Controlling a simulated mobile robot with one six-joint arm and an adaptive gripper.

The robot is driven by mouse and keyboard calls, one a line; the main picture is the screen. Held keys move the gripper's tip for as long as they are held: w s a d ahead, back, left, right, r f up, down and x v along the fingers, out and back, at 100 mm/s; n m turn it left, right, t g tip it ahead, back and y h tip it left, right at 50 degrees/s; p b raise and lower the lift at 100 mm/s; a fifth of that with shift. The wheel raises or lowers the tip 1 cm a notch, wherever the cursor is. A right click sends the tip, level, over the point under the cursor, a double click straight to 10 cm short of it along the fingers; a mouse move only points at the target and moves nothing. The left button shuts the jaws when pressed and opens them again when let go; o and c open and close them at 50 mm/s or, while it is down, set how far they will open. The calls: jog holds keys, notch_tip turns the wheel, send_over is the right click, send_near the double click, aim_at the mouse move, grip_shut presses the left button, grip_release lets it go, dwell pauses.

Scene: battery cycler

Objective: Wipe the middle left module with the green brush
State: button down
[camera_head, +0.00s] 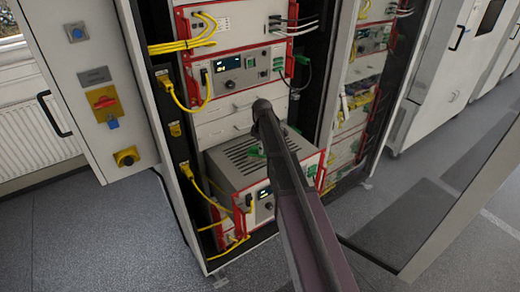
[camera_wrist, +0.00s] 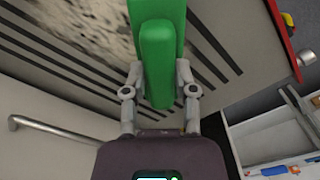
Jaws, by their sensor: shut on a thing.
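The green brush (camera_wrist: 158,50) stands upright in the wrist view, between the two fingers of my gripper (camera_wrist: 157,82), which is shut on it. A small bit of the brush (camera_head: 254,151) shows beside my arm in the head view. Below it is a grey module (camera_head: 228,158) with a slotted top that juts out of the left rack. In the wrist view, this slotted top (camera_wrist: 215,45) has a speckled, dirty-looking patch (camera_wrist: 85,22) left of the brush. The brush's far end is out of frame, so I cannot tell whether it touches the module.
A module with a lit display (camera_head: 232,66) sits higher in the left rack. Yellow cables (camera_head: 190,105) hang at its left side. An open cabinet door (camera_head: 85,85) is at the left. A second rack (camera_head: 360,90) stands at the right. The floor (camera_head: 90,240) in front is clear.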

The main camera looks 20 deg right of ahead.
jog(key=shift+d, duration=0.1)
jog(key=shift+w+d, duration=0.3)
jog(key=shift+d, duration=0.45)
jog(key=shift+w+d, duration=0.3)
jog(key=shift+d, duration=0.45)
jog(key=shift+d, duration=0.15)
jog(key=shift+w+d, duration=0.25)
jog(key=shift+d, duration=0.55)
jog(key=shift+w+d, duration=0.25)
jog(key=shift+d, duration=0.5)
jog(key=shift+d, duration=0.1)
jog(key=shift+w+d, duration=0.35)
jog(key=shift+d, duration=0.45)
jog(key=shift+w+d, duration=0.3)
jog(key=shift+d, duration=0.45)
jog(key=shift+w+d+f, duration=0.1)
jog(key=shift+w+d, duration=0.15)
jog(key=shift+d, duration=0.55)
jog(key=shift+w+d, duration=0.2)
jog(key=shift+d, duration=0.6)
